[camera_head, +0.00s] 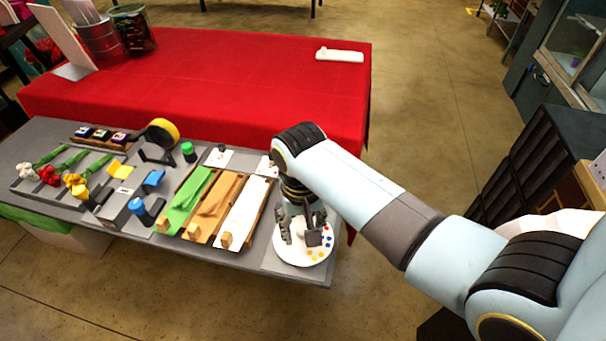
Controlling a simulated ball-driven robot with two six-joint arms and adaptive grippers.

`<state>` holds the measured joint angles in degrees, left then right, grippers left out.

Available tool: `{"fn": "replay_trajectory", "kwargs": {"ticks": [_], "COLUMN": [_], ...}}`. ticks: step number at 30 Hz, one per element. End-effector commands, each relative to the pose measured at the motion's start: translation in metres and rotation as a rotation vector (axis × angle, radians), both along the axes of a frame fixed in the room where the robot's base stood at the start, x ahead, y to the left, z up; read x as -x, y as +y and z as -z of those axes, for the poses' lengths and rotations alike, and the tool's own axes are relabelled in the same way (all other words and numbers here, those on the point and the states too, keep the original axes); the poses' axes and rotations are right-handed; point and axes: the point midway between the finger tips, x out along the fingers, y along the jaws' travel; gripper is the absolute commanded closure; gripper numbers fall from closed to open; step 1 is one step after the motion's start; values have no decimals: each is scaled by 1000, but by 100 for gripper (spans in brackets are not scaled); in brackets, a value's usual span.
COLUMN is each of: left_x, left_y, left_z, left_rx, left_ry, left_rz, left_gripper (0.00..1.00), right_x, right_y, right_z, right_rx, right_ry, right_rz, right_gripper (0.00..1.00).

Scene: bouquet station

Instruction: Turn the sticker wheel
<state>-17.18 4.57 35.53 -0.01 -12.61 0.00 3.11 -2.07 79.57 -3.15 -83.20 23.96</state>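The sticker wheel (293,252) is a white disc with coloured dots, some blue and some yellow, at the right front corner of the grey table. My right arm reaches in from the right, and my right gripper (301,233) points down over the wheel. Its dark fingers stand apart, one toward the left of the disc and one near the middle. The gripper looks open. It hides part of the disc, and I cannot tell whether the fingers touch it. My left gripper is out of view.
Green, tan and white paper trays (213,208) lie left of the wheel. A red-covered table (230,80) stands behind, mostly clear.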

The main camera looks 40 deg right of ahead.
Motion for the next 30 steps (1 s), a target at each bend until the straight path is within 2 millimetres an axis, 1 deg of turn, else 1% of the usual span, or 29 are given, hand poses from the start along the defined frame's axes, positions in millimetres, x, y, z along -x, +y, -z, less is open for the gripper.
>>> {"fn": "replay_trajectory", "kwargs": {"ticks": [4, 7, 8, 15, 18, 21, 25, 30], "left_x": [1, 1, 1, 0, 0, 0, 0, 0], "left_y": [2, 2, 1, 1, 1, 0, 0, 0], "left_z": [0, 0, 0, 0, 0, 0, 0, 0], "left_rx": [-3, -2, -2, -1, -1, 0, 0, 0], "left_ry": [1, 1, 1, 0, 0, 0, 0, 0], "left_rz": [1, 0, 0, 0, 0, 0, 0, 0], "left_gripper": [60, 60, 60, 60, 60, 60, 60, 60], "right_x": [-1, -1, -1, -2, -2, -2, -1, -1], "right_y": [0, 0, 0, 2, 2, 2, 2, 2], "right_z": [-4, -16, -22, -76, -95, -109, -118, -120], "right_rx": [0, 1, 1, 0, -1, 0, 0, 0], "right_ry": [-2, -4, -4, -4, -4, -2, 0, 0], "right_rz": [0, 0, 0, -1, -1, -1, 0, 0], "right_gripper": [49, 49, 49, 49, 49, 49, 49, 49]}}
